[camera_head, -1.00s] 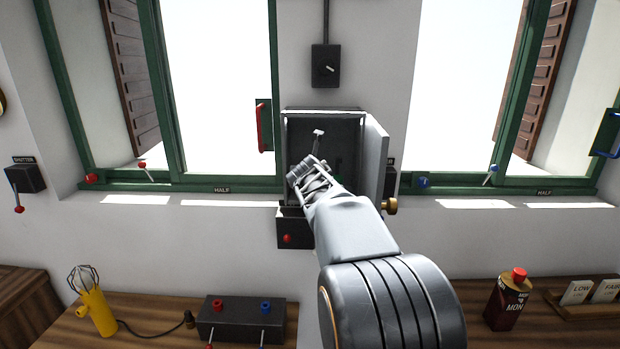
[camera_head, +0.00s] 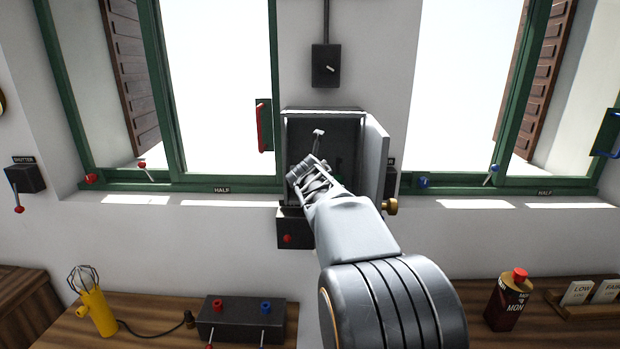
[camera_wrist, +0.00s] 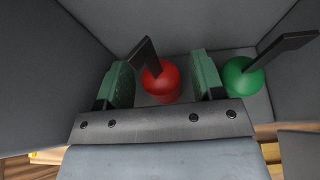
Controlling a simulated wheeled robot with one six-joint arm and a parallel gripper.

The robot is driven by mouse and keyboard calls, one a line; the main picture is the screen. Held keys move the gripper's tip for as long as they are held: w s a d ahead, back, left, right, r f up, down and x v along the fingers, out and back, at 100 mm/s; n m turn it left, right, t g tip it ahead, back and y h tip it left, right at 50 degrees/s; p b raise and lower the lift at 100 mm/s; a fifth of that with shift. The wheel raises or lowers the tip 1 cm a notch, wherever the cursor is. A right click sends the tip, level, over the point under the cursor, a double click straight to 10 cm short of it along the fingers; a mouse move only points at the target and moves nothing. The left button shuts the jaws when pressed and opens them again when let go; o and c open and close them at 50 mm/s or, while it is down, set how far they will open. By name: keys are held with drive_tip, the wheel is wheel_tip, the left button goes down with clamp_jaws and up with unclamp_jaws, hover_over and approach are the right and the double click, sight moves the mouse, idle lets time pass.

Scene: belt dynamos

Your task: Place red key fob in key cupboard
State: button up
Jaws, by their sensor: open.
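The key cupboard (camera_head: 322,111) is an open grey box on the wall between the two windows, with its door (camera_head: 376,150) swung out to the right. My gripper (camera_head: 303,170) reaches into it. In the wrist view, the red key fob (camera_wrist: 160,80) is a red ball with a dark flat key sticking up. It is inside the cupboard, between the open green-padded jaws of my gripper (camera_wrist: 162,69). I cannot tell whether a jaw touches it. A green key fob (camera_wrist: 243,77) with a dark key is just right of the right jaw.
A dark box with a red knob (camera_head: 288,238) is below the cupboard. A black switch box (camera_head: 326,66) is above it. On the bench below are a yellow lamp (camera_head: 95,309), a black control box (camera_head: 240,318) and a dark red can (camera_head: 507,302).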

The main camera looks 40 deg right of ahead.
drive_tip(key=v, duration=1.2)
drive_tip(key=s+a+f+m+g+y, duration=0.3)
drive_tip(key=s+a+f+m, duration=0.4)
drive_tip(key=m, duration=0.7)
drive_tip(key=s+a+f+m+g+y, duration=0.3)
drive_tip(key=s+a+f+m+y, duration=0.2)
drive_tip(key=a+f+m, duration=0.7)
wheel_tip(320, 180, down, 3)
drive_tip(key=s+m, duration=0.2)
drive_tip(key=shift+a+f+m+b, duration=0.15)
drive_tip(key=shift+f+m+b, duration=0.05)
drive_tip(key=shift+m+b, duration=0.2)
